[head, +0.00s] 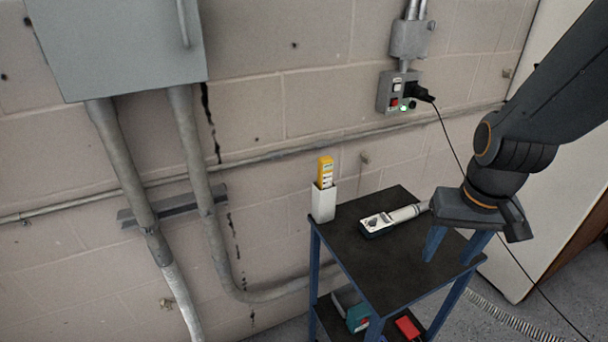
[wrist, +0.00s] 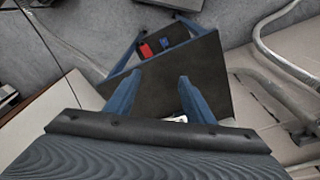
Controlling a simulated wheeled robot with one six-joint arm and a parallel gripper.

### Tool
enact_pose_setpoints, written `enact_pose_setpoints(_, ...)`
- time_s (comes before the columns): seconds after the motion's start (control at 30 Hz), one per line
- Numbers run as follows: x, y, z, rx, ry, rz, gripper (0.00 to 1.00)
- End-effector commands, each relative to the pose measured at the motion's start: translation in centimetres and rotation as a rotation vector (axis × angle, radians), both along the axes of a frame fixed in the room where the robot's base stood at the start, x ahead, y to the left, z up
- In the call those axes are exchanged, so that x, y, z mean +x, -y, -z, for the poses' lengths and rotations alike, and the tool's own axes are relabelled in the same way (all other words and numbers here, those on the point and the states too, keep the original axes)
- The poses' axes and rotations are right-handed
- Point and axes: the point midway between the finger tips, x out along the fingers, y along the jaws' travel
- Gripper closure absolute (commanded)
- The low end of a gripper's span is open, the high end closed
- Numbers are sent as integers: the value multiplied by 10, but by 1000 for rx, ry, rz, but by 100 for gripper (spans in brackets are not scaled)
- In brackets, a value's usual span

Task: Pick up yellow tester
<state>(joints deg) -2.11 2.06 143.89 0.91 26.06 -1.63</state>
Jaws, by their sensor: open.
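The yellow tester (head: 325,171) stands upright in a white holder (head: 323,204) at the back left corner of the cart's dark top (head: 380,262). Its lower part is hidden inside the holder. My gripper (head: 452,254) is open and empty, with its blue fingers pointing down over the right side of the cart top. It is well to the right of the tester and apart from it. In the wrist view my open fingers (wrist: 159,76) show above the dark cart top. I cannot make out the tester there.
A white handheld device (head: 393,219) lies on the cart top between the holder and my gripper. A grey outlet box (head: 398,92) with a plugged-in black cord is on the wall behind. A red item (head: 407,327) and a teal item (head: 357,317) sit on the lower shelf.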

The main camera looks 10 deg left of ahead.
Motion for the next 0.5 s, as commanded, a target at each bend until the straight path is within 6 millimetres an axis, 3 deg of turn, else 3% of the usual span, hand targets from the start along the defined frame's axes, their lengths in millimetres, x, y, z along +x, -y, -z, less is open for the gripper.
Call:
enact_pose_setpoints(0.17,79,-67,-27,20,86,-194,52)
enact_pose_setpoints(0.3,127,-142,-58,44,157,-375,52)
enact_pose_setpoints(0.4,147,-188,-79,63,196,-477,52)
enact_pose_setpoints(0.5,158,-221,-95,74,224,-549,52)
